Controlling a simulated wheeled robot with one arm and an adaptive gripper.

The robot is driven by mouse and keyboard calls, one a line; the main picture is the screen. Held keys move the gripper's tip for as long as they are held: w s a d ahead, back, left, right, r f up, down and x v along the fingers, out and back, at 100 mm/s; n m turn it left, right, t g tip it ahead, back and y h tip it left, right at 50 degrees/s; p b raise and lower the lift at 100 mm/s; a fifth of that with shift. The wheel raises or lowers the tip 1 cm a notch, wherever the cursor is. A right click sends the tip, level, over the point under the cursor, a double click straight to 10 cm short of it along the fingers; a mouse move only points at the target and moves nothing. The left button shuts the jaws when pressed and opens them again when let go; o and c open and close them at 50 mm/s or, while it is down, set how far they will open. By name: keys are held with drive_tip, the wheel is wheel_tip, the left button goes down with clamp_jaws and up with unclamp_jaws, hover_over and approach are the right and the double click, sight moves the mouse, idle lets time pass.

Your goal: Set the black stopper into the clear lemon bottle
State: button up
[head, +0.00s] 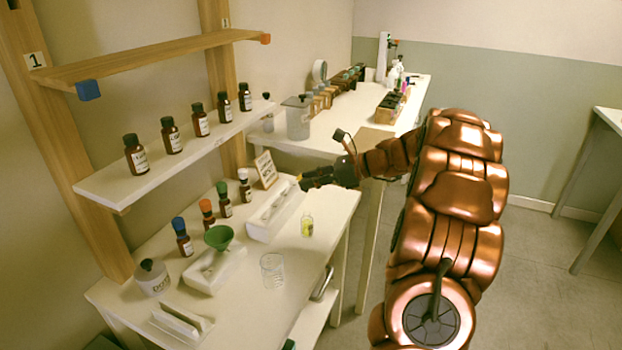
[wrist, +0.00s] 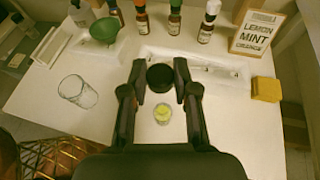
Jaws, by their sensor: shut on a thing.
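My gripper (head: 306,181) is shut on the black stopper (wrist: 160,77), which sits between the two fingertips (wrist: 160,79) in the wrist view. The stopper is hard to make out in the head view. The clear lemon bottle (head: 307,226), with yellow contents, stands upright on the white table near its right edge. In the head view my gripper is above it. In the wrist view the bottle (wrist: 163,113) shows between the fingers, just below the stopper in the picture. Stopper and bottle are apart.
A white tray (head: 262,232) lies beside the bottle, with a lemon mint sign (wrist: 257,32) behind. A clear beaker (head: 272,268) and a green funnel (head: 218,237) stand to the left. Several capped brown bottles line the table's back and the shelf (head: 100,187) above.

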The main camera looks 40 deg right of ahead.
drive_tip(key=shift+r+p, duration=0.2)
drive_tip(key=shift+p, duration=0.25)
drive_tip(key=shift+d+f+b, duration=0.1)
drive_tip(key=shift+f+b, duration=0.8)
drive_tip(key=shift+f, duration=2.2)
drive_tip(key=shift+r+p, duration=0.1)
drive_tip(key=shift+p, duration=1.25)
drive_tip(key=shift+f, duration=1.55)
drive_tip(key=o, duration=1.1)
drive_tip(key=v, duration=1.2)
